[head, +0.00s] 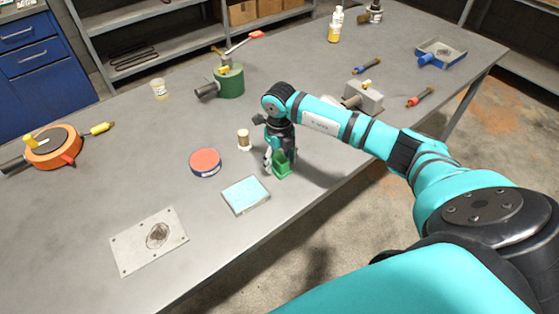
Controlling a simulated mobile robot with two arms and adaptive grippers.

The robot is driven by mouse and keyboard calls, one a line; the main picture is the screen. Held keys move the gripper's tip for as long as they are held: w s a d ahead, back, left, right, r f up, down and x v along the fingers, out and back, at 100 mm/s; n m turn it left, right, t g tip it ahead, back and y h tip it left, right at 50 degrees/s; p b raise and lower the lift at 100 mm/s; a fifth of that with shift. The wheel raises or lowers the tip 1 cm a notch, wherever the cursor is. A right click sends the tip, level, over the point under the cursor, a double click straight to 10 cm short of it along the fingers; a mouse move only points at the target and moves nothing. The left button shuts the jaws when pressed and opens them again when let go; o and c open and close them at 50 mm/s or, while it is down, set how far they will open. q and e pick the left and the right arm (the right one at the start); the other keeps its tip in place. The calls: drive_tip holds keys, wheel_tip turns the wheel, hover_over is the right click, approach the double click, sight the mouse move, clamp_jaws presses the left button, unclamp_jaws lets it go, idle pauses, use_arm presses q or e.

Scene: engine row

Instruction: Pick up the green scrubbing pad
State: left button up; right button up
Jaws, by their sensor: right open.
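The green scrubbing pad (283,169) is on the grey workbench, near its front edge. My right gripper (276,163) points down at the pad, with its fingers low and close around or beside it. The fingers are open. The gripper hides part of the pad, and I cannot tell whether a finger touches it. My left gripper is not in view.
Left of the pad are a tray with a light blue top (245,195), a round red-topped tin (205,161) and a small brown-and-white bottle (243,139). A grey metal block (366,97) stands behind my right arm. A flat plate (149,241) lies front left.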

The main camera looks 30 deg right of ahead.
sight(281, 160)
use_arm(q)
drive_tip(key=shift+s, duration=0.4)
use_arm(e)
drive_tip(key=shift+f, duration=0.25)
clamp_jaws()
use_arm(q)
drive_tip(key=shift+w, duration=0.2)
use_arm(e)
drive_tip(key=shift+r, duration=0.2)
drive_tip(key=shift+r+b, duration=0.2)
drive_tip(key=shift+b, duration=0.15)
drive_tip(key=r, duration=0.1)
drive_tip(key=s+r+b, duration=0.1)
drive_tip(key=shift+r, duration=0.3)
use_arm(q)
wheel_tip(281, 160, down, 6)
drive_tip(key=b, duration=0.4)
use_arm(e)
drive_tip(key=s+a+r, duration=0.1)
drive_tip(key=s+a, duration=0.2)
drive_tip(key=s, duration=1.1)
drive_tip(key=shift+s+a+r, duration=0.2)
drive_tip(key=shift+s+r, duration=0.15)
